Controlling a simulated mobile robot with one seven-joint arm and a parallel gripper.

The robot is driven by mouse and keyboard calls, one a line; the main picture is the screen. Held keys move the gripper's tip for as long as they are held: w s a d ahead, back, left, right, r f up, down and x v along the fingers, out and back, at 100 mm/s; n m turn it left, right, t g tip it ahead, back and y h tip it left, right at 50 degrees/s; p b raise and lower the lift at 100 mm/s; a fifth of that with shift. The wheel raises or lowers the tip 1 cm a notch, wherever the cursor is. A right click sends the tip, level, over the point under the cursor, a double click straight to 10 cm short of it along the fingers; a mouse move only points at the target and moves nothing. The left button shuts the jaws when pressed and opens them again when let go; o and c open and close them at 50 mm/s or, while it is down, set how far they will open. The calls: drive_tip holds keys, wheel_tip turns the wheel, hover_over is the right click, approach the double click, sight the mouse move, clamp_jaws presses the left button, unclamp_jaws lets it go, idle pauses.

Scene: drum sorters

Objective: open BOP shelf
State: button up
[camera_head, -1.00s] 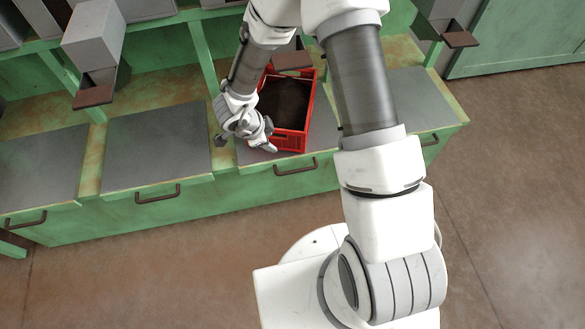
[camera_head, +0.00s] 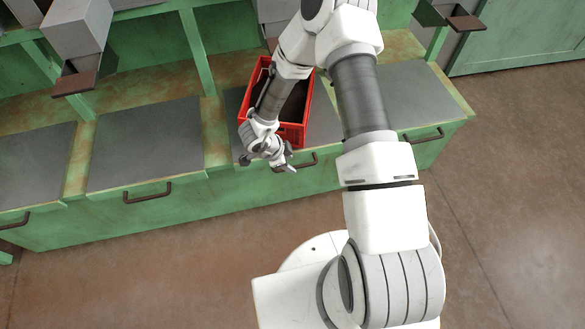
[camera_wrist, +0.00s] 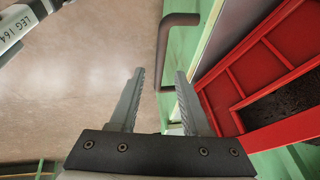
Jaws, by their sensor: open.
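A dark bar handle (camera_head: 302,163) is on the green front below the red crate, at the middle bay; no BOP lettering is readable. My gripper (camera_head: 289,168) is right at this handle and partly covers it. In the wrist view, the two fingers of my gripper (camera_wrist: 159,76) are apart with nothing clamped. The handle (camera_wrist: 162,50) appears ahead of them, its near end lined up with the gap between the fingertips. I cannot tell whether a finger touches it. The green front looks flush with its neighbours.
A red crate (camera_head: 291,136) with dark contents stands on the grey top above the handle and shows close on the right in the wrist view (camera_wrist: 262,138). Similar handles are at left (camera_head: 148,193) and right (camera_head: 424,135). Brown floor (camera_head: 140,270) in front is open.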

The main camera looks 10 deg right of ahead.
sight(295, 167)
drive_tip(key=shift+b+x, duration=0.45)
drive_tip(key=shift+x, duration=1.2)
clamp_jaws()
